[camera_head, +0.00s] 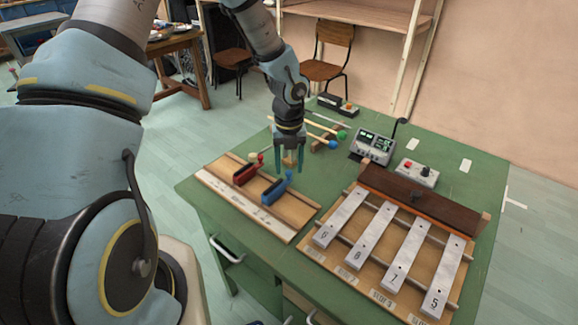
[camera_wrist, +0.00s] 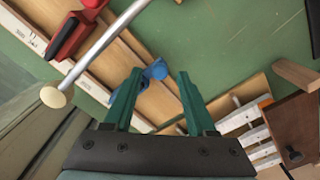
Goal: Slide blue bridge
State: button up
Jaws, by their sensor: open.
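The blue bridge (camera_head: 274,191) sits on the wooden rail board (camera_head: 222,191) at the near left of the green table, right of a red bridge (camera_head: 245,173). My gripper (camera_head: 289,171) points down above the board, close to the blue bridge, with its teal fingers apart. In the wrist view the blue bridge (camera_wrist: 155,71) shows at the open fingertips (camera_wrist: 159,75), partly hidden by the left finger. I cannot tell whether the fingers touch it. The red bridge (camera_wrist: 70,36) lies at the upper left there.
A pale rod with a cream ball (camera_wrist: 54,97) crosses the wrist view near the red bridge. Numbered metal bars (camera_head: 398,256) lie on a wooden frame to the right. A meter box (camera_head: 372,146) and coloured-tip mallets (camera_head: 337,142) are farther back. Green table is bare between.

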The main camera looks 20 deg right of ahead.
jog(key=shift+f, duration=0.6)
grip_shut()
dwell(1.1)
